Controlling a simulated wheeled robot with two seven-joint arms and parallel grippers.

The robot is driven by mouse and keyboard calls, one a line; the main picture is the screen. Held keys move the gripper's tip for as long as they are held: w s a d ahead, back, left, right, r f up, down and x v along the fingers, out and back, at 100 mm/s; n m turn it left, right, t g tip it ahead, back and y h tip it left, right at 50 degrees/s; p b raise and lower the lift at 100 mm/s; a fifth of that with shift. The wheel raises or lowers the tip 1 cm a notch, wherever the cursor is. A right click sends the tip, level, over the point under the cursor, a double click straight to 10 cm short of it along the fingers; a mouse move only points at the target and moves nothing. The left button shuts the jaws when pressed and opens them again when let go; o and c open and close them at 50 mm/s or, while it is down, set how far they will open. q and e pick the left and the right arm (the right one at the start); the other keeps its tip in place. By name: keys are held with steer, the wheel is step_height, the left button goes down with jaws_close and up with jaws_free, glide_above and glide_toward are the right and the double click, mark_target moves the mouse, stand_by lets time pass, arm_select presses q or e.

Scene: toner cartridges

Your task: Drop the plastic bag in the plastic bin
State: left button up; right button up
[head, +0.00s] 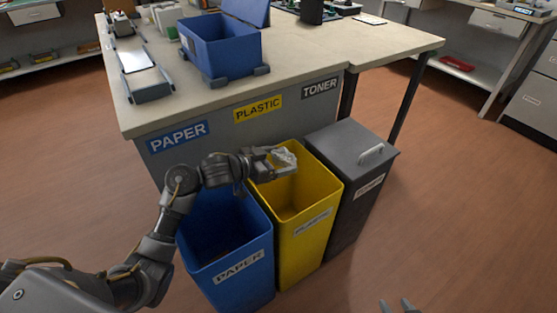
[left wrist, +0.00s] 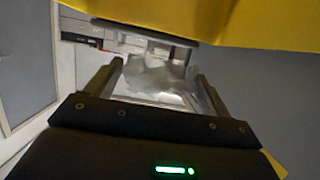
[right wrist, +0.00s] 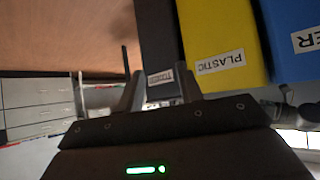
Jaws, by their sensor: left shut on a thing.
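The clear, crumpled plastic bag (head: 286,156) is held in my left gripper (head: 280,160) over the back part of the yellow bin. In the left wrist view the bag (left wrist: 158,78) shows between the two fingers, with yellow bin wall close by. The yellow bin (head: 308,252), labelled PLASTIC, stands open-topped on the floor between the other two bins. Its visible inside looks empty. My right gripper (head: 396,305) shows only its fingertips at the bottom edge of the head view. In the right wrist view its fingers (right wrist: 160,90) stand apart with nothing held.
The blue PAPER bin (head: 235,282) stands open to the left of the yellow bin, under my left forearm. The grey lidded TONER bin (head: 350,197) stands to the right. The table (head: 300,68) behind carries a blue crate (head: 222,50). Floor on the right is clear.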

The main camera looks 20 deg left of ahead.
arm_select(q)
steer(key=o, duration=0.9)
steer(key=shift+c, duration=0.2)
steer(key=shift+s, duration=0.1)
steer(key=p+v, duration=0.3)
steer(key=v, duration=0.7)
steer(key=shift+s+a, duration=0.15)
steer(key=shift+s, duration=0.1)
arm_select(e)
steer(key=s+d+f+g+h, duration=0.1)
steer(key=s+d+f+g, duration=0.1)
steer(key=s+g, duration=0.1)
steer(key=s+d+f+m+g+h, duration=0.1)
steer(key=s+d+f+g, duration=0.1)
steer(key=s, duration=0.3)
steer(key=shift+s+d+f+m+g+h, duration=0.15)
steer(key=shift+d+f+m+g+h, duration=0.15)
steer(key=shift+d+g, duration=0.45)
arm_select(q)
steer(key=shift+r, duration=0.1)
arm_select(e)
steer(key=shift+d, duration=0.15)
